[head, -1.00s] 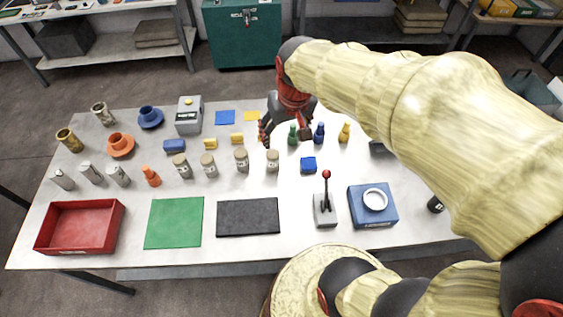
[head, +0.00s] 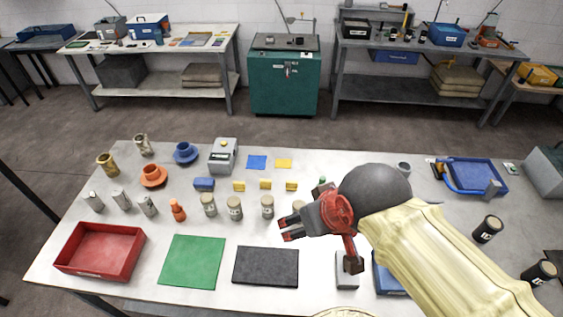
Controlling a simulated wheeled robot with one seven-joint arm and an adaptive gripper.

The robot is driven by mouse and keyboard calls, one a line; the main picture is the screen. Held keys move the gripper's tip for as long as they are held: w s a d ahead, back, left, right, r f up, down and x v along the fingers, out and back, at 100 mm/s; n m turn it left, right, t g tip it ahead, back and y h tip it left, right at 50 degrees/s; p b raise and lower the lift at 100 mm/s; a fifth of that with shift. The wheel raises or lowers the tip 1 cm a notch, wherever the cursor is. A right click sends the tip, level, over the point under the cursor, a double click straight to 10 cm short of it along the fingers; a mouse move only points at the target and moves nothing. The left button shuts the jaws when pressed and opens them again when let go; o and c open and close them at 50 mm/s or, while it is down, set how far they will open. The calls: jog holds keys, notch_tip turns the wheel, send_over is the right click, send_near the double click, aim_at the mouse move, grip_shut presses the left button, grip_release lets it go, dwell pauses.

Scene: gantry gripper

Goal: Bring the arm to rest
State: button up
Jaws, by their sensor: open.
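My gripper (head: 318,248) shows in the head view above the front middle of the table (head: 215,295). Its dark fingers with red parts are spread, and nothing is seen between them. One finger points left, over the area by the black mat (head: 266,267); another points down over the grey lever box (head: 346,283). My arm comes in from the lower right, its pale covered link low over the table's right half. The gripper and arm hide part of the blue box (head: 388,276) and most of the small bottles behind them.
A red tray (head: 72,252) and a green mat (head: 192,263) lie at the front left. Several jars, cups and blocks stand behind them. Black canisters (head: 487,230) and a blue tray (head: 470,168) are at the right. A green cabinet (head: 283,85) and shelves stand beyond open floor.

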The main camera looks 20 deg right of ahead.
notch_tip(320, 180, down, 11)
jog(key=b, duration=1)
jog(key=shift+b, duration=0.3)
